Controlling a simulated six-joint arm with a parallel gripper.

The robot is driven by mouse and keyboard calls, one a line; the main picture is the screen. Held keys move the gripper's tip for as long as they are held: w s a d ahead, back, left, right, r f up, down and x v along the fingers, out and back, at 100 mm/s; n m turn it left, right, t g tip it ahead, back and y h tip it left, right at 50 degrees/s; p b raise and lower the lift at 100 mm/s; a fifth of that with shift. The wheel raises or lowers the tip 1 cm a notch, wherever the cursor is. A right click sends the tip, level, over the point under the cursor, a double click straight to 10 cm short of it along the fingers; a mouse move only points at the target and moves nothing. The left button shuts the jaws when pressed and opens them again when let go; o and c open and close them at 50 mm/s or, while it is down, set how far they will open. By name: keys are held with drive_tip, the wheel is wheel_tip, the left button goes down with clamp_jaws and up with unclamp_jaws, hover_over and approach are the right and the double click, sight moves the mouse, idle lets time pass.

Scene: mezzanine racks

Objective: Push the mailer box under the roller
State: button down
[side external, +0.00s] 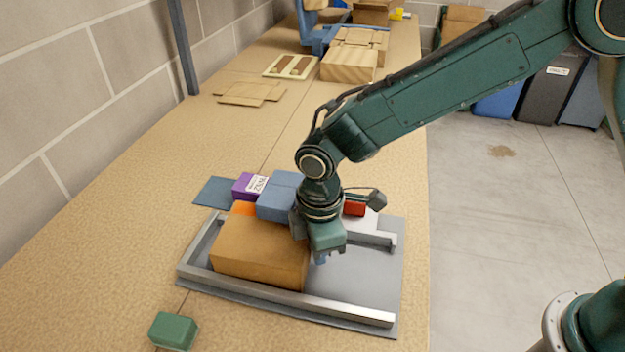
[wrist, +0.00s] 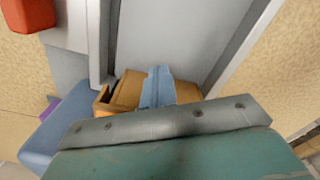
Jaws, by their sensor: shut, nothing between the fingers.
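The brown mailer box (side external: 258,252) lies flat between the metal rails of a grey tray (side external: 365,283), toward its left end. My gripper (side external: 321,258) points down at the box's right end, with its blue fingers shut and empty. Whether they touch the box is unclear. In the wrist view the shut fingers (wrist: 157,86) overlap the box (wrist: 128,91), and the gripper body hides most of it. A blue block (side external: 280,194) with an orange part (side external: 243,208) stands behind the box. I cannot clearly pick out the roller.
Near rail (side external: 290,299) and far rail (side external: 372,238) border the tray. Behind are a purple box (side external: 246,186) and a red block (side external: 354,208). A green block (side external: 173,330) sits at front left. The tray right of my gripper is bare.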

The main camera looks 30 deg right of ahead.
drive_tip(key=shift+s+d+r, duration=0.1)
idle(0.9)
drive_tip(key=shift+r, duration=0.1)
wheel_tip(320, 180, up, 9)
idle(1.3)
drive_tip(key=shift+d, duration=0.1)
